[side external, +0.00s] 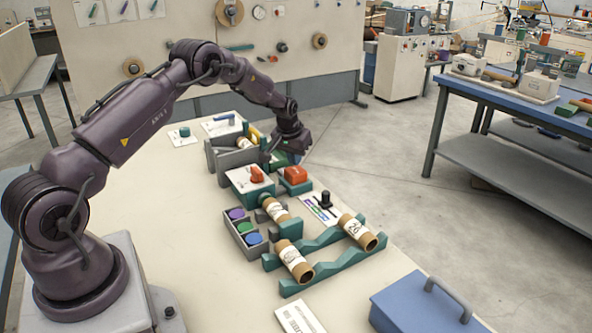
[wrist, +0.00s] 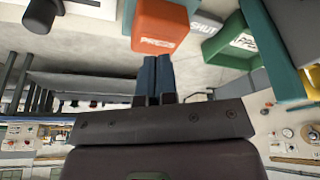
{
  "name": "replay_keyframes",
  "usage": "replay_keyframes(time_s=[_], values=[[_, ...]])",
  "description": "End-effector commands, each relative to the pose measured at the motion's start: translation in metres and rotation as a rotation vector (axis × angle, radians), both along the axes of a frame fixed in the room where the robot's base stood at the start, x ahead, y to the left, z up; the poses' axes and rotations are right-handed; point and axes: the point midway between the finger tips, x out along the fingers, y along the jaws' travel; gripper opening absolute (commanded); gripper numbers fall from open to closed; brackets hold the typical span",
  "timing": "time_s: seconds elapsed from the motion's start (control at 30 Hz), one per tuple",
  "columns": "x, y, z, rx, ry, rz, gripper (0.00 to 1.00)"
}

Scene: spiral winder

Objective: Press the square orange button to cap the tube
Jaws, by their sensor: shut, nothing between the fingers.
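The square orange button (side external: 296,173) sits on a teal base at the right side of the winder. In the wrist view the button (wrist: 160,24), marked PRESS, is at the top centre. My gripper (side external: 290,157) is just behind the button in the side view. A brown tube (side external: 276,209) with a white label lies in the machine in front of the button.
Two labelled tubes (side external: 358,231) rest on teal notched rails in front. A grey tray (side external: 233,231) holds purple, green and blue discs. An orange-red handle (side external: 257,174) stands left of the button, a black knob (side external: 325,200) right. A blue box (side external: 425,305) is at the front right.

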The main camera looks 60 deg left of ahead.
Motion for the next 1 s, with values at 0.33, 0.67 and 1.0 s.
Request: replay_keyframes(time_s=[0.33,0.67,1.0], values=[[0.0,0.0,-0.01,0.0,0.001,0.0,0.0],[0.0,0.0,-0.02,0.0,0.0,0.0,0.0],[0.0,0.0,-0.032,-0.001,0.002,0.0,0.0]])
